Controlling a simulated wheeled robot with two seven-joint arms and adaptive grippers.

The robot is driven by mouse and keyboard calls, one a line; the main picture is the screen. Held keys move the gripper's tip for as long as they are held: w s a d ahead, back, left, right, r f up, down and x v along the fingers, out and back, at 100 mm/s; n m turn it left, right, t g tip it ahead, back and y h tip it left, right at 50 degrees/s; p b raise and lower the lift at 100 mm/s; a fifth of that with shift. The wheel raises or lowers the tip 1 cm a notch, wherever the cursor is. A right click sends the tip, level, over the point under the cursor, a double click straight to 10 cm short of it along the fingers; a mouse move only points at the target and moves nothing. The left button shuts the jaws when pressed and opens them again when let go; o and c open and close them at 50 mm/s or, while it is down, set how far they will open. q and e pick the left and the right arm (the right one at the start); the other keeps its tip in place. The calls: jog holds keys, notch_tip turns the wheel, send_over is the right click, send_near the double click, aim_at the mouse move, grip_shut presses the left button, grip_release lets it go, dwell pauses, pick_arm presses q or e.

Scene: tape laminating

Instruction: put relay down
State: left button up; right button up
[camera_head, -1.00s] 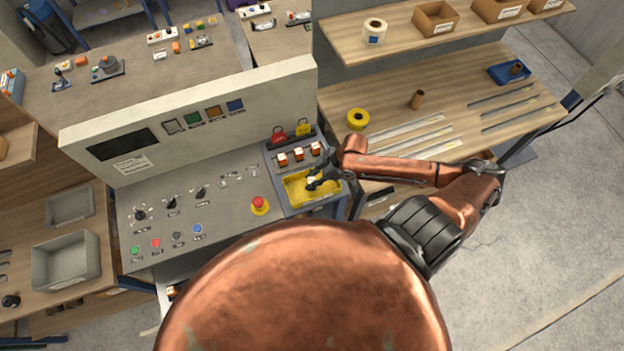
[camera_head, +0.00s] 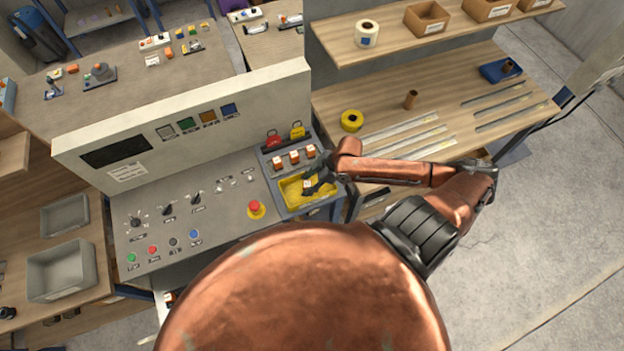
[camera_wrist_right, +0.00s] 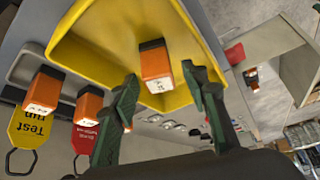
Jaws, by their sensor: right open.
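An orange relay with a dark end and a white label (camera_wrist_right: 155,66) lies in the yellow tray (camera_wrist_right: 85,62), seen in the right wrist view. In the head view the relay (camera_head: 307,184) is small and partly covered by the gripper, inside the yellow tray (camera_head: 291,203). My right gripper (camera_head: 311,183) is over the tray. In the wrist view its green-padded fingers (camera_wrist_right: 160,78) are spread on either side of the relay, with gaps showing. My left gripper is not in view.
Several orange relays (camera_head: 294,158) stand in a row behind the tray, with red (camera_head: 273,139) and yellow (camera_head: 297,132) tags behind them. A red emergency button (camera_head: 254,206) is left of the tray. A yellow tape roll (camera_head: 351,121) lies on the right bench.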

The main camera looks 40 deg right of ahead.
jog(key=v, duration=1.3)
jog(key=shift+a, duration=0.2)
jog(key=shift+w+a, duration=0.1)
